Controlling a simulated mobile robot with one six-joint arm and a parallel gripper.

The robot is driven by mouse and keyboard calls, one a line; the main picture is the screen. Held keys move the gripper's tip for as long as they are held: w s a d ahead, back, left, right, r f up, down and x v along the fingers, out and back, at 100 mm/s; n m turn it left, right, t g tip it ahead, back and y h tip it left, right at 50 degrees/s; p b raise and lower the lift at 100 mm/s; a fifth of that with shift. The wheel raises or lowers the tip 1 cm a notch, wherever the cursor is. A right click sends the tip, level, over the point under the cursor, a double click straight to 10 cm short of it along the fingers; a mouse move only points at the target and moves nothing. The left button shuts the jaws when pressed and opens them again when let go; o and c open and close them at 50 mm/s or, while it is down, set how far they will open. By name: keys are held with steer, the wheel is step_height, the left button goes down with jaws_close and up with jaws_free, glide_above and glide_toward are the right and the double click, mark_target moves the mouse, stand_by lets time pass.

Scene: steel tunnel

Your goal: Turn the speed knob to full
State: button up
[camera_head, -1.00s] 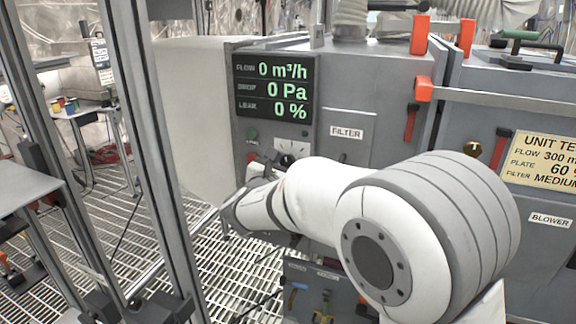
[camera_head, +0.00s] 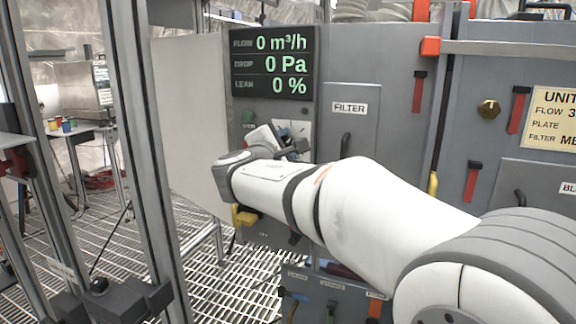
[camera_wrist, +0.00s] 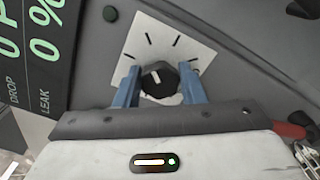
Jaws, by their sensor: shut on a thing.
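The speed knob (camera_wrist: 157,80) is a round black knob with a white pointer line, on a white square dial plate with black tick marks (camera_wrist: 165,45). In the wrist view my gripper (camera_wrist: 158,82) has its two blue fingers on either side of the knob, shut on it. The pointer line points up and slightly left in that view. In the head view my gripper (camera_head: 291,143) is at the white dial plate (camera_head: 299,128) below the display, and my wrist hides the knob. The display (camera_head: 273,63) reads flow 0 m³/h, drop 0 Pa, leak 0 %.
A green button (camera_head: 248,117) is left of the dial. The filter door (camera_head: 348,125) with its handle is to the right. A metal frame post (camera_head: 143,150) stands at the left.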

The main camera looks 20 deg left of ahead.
steer(key=m+b, duration=0.3)
steer(key=b, duration=0.1)
steer(key=m+b, duration=0.3)
steer(key=b, duration=0.1)
steer(key=m+b, duration=0.3)
steer(key=shift+f+m+b, duration=0.3)
steer(key=shift+m+b, duration=0.1)
steer(key=o, duration=1)
steer(key=shift+r, duration=0.1)
steer(key=s, duration=0.5)
steer(key=s+p, duration=0.1)
steer(key=s, duration=0.1)
steer(key=shift+s+a, duration=0.3)
steer(key=shift+s, duration=0.1)
